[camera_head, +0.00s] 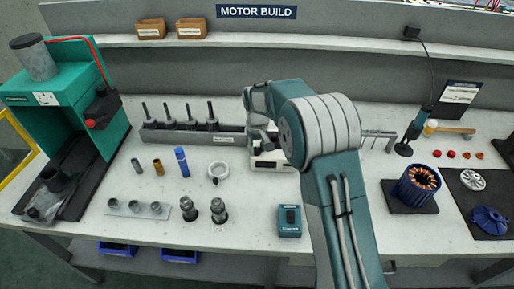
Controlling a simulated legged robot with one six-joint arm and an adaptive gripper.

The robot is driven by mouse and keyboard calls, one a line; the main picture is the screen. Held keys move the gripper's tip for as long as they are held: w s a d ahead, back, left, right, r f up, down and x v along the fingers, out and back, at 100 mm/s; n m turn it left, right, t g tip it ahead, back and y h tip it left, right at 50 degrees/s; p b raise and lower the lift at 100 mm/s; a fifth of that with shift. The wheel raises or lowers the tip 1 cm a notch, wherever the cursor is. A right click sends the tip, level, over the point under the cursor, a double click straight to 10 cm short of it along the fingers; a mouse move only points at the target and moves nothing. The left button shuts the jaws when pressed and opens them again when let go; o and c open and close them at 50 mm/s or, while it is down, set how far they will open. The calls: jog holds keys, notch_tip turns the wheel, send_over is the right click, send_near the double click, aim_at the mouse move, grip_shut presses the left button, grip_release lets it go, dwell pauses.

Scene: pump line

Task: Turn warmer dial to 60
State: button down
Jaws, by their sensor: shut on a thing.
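The warmer appears to be the low white box (268,163) at the middle of the bench, with a small dark panel on its front. My arm covers much of it and its right side is hidden. My gripper (262,148) points down at the top of this box and is shut at the place where the dial would be. The dial itself is hidden by the gripper, so its setting cannot be read.
A dark rack with several upright pins (190,136) stands left of the warmer. A copper-wound stator (418,186) stands right.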

aim_at(257, 149)
jog(key=n, duration=0.7)
jog(key=shift+s+f, duration=0.1)
jog(key=shift+f, duration=0.15)
dwell(0.3)
jog(key=shift+c, duration=2)
grip_release()
jog(key=shift+r, duration=0.1)
jog(key=shift+r, duration=0.1)
notch_tip(257, 149, up, 12)
